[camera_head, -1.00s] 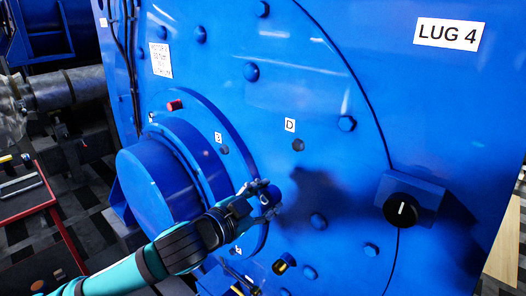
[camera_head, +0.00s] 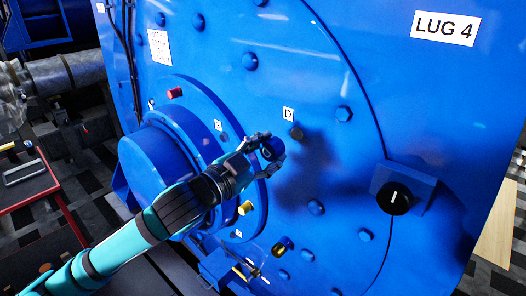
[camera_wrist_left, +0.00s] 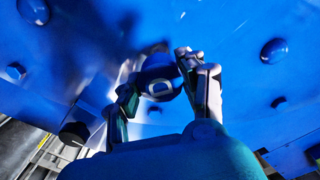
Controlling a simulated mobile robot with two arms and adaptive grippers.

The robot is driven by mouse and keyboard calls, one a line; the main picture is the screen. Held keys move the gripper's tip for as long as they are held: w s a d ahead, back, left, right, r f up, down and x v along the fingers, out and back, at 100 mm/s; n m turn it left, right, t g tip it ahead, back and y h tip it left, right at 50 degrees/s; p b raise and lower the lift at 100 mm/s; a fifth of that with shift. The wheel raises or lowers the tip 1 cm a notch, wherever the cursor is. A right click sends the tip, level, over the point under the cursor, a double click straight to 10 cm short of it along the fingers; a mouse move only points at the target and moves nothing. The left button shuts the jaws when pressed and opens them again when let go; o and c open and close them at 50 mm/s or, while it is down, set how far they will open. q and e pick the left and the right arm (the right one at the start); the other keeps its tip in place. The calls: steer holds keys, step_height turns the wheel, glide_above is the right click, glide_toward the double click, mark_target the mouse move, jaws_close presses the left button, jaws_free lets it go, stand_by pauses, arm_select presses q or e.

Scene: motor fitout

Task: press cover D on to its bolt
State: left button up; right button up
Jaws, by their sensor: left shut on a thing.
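My left gripper (camera_head: 266,148) is shut on a round, dark blue cover (camera_head: 272,150), which I take to be cover D. In the left wrist view the cover (camera_wrist_left: 158,72) sits between the two fingers, with a pale mark on its near face. The bolt at D (camera_head: 296,133) is a small dark stud on the blue motor face, just below the white D label (camera_head: 288,114). In the head view the held cover is left of and slightly below this bolt, apart from it. The gap in depth is hard to judge. My right gripper is not in view.
A red cap (camera_head: 175,93) and a yellow cap (camera_head: 245,208) stick out around the round blue hub (camera_head: 155,160). A yellow-and-dark cap (camera_head: 283,245) sits lower. Several bolt heads dot the face.

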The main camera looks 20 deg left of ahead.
mark_target(294, 136)
arm_select(q)
steer(key=shift+p+x, duration=0.55)
steer(key=shift+x, duration=1.55)
steer(key=shift+p, duration=0.75)
steer(key=shift+p+x, duration=0.55)
steer(key=shift+x, duration=0.95)
steer(key=o, duration=0.9)
steer(key=shift+f, duration=0.1)
steer(key=v, duration=1.2)
